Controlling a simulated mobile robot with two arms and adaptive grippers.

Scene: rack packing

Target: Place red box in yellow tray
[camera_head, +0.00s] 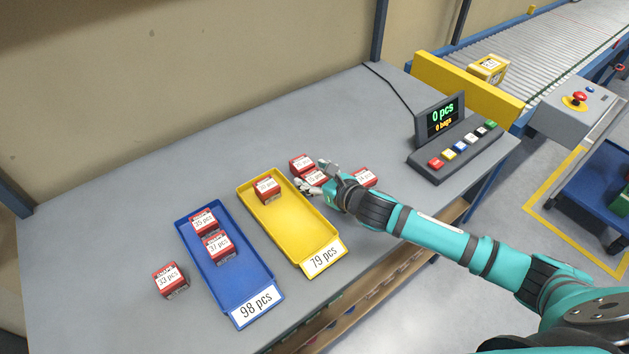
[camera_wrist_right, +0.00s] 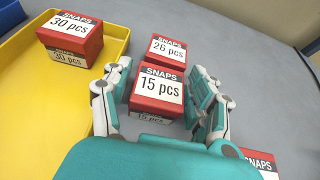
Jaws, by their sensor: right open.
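The yellow tray (camera_head: 303,232) lies mid-table, with a "79 pcs" label on its front lip. One red box (camera_head: 267,191), labelled "30 pcs", sits inside it near the far end; it also shows in the right wrist view (camera_wrist_right: 70,36). My right gripper (camera_head: 313,174) is just right of the tray. In the right wrist view its open fingers (camera_wrist_right: 158,95) are on either side of a red "15 pcs" box (camera_wrist_right: 158,88). A red "26 pcs" box (camera_wrist_right: 165,52) stands just beyond it. Another red box (camera_head: 365,176) is right of the gripper. My left gripper is not in view.
A blue tray (camera_head: 240,280) labelled "98 pcs" holds two red boxes. A red "33 pcs" box (camera_head: 170,280) stands left of it. A counter display with buttons (camera_head: 454,142) is at the right, before a conveyor (camera_head: 545,60). The table's back left is clear.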

